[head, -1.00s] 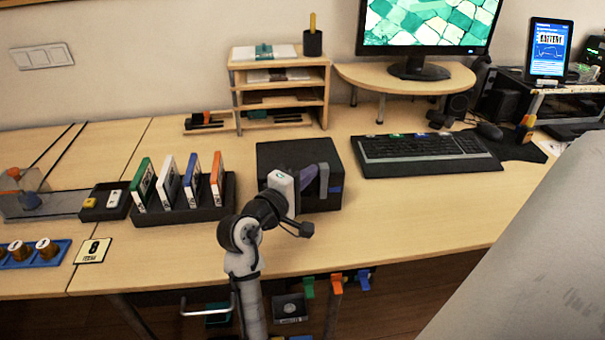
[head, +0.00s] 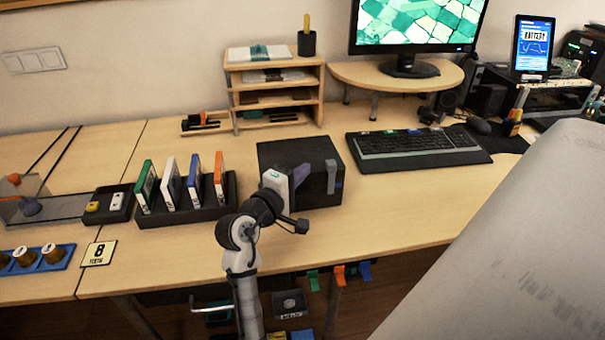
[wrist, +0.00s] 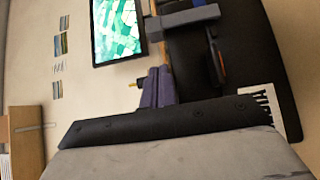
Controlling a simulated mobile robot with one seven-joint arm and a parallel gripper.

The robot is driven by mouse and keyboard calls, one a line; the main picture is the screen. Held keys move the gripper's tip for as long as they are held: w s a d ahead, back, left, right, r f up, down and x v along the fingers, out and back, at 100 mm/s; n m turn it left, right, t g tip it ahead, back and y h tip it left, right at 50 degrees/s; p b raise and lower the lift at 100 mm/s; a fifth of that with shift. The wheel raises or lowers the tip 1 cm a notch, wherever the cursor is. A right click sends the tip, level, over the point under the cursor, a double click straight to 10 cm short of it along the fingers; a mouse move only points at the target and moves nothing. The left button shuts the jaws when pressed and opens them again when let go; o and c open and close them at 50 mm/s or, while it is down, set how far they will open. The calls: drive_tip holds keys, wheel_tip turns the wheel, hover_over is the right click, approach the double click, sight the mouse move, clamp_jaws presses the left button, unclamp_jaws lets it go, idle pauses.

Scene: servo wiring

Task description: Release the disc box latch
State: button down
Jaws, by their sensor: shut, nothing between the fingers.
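The black disc box (head: 290,155) stands on the desk in the head view. A grey latch bar (head: 330,176) with a blue-purple end is on its front face, towards the right. In the wrist view the box (wrist: 262,45) fills the upper right, and the latch (wrist: 185,18) shows as a grey bar with a blue tip. My gripper (head: 303,170) is at the box's front, left of the latch. Its purple-grey fingers (wrist: 158,84) are together and empty, with a visible gap to the latch. I cannot tell whether the latch is released.
A black rack (head: 190,207) of upright coloured cases stands left of the box. A keyboard (head: 418,148) lies to the right, with the monitor (head: 408,68) behind. A wooden shelf (head: 276,90) stands behind the box. The desk in front of the keyboard is clear.

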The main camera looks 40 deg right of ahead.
drive_tip(key=b+v, duration=0.1)
drive_tip(key=v, duration=0.9)
drive_tip(key=shift+b, duration=0.3)
drive_tip(key=shift+a, duration=0.1)
